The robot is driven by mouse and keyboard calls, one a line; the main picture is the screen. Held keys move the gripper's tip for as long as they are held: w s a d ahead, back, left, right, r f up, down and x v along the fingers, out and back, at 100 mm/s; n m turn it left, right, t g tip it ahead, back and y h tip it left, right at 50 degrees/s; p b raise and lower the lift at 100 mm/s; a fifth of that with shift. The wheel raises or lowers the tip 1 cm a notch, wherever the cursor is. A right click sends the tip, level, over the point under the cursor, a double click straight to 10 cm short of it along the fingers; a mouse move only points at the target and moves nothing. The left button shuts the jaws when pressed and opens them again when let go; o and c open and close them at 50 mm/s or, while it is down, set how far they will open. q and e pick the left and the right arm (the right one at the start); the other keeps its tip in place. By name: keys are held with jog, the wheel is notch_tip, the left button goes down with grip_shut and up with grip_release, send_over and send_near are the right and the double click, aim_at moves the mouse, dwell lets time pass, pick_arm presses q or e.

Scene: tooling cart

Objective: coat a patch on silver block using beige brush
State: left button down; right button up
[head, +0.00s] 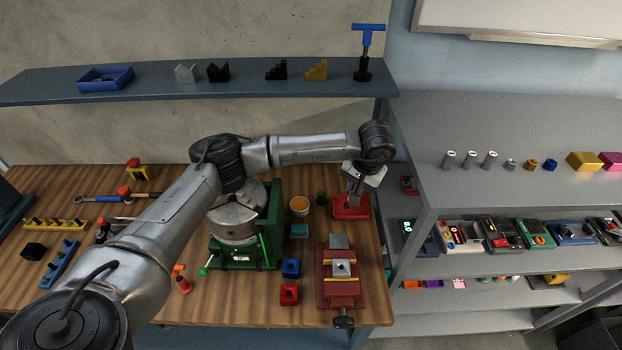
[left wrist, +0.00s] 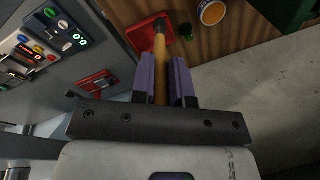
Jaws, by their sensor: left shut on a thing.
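My left gripper (head: 355,188) is over the red tray (head: 350,213), right of the vertical green machine. In the left wrist view its purple fingers (left wrist: 163,85) are shut on the tan handle of the beige brush (left wrist: 160,62). The brush's dark far end points at the red tray (left wrist: 147,36); whether it touches is unclear. A silver block (head: 342,269) appears to sit between the jaws of the red vise (head: 340,293), nearer the table's front. An orange-filled cup (head: 299,205) stands left of the tray and shows in the left wrist view (left wrist: 212,12). My right gripper is out of view.
Blue (head: 291,267) and red (head: 289,294) blocks lie left of the vise. A small green cup (head: 321,198) stands between the orange-filled cup and the tray. The grey shelf unit (head: 440,205) rises close on the right. A blue-grey shelf (head: 130,93) runs behind.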

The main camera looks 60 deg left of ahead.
pick_arm(q)
jog(key=s+a+f+n+b, duration=0.1)
jog(key=a+f, duration=0.2)
jog(key=a, duration=0.3)
jog(key=s+a+f+n+g+y+b, duration=0.1)
jog(key=a+f, duration=0.2)
jog(key=a, duration=0.3)
jog(key=s+a+f+n+b, duration=0.1)
jog(key=a+f, duration=0.1)
jog(key=a, duration=0.4)
notch_tip(320, 180, down, 6)
jog(key=b, duration=0.5)
jog(key=shift+w+b, duration=0.2)
jog(key=shift+b, duration=0.15)
jog(key=shift+a+f, duration=0.1)
jog(key=shift+f, duration=0.3)
jog(key=shift+f, duration=0.4)
dwell(1.0)
dwell(0.3)
dwell(0.4)
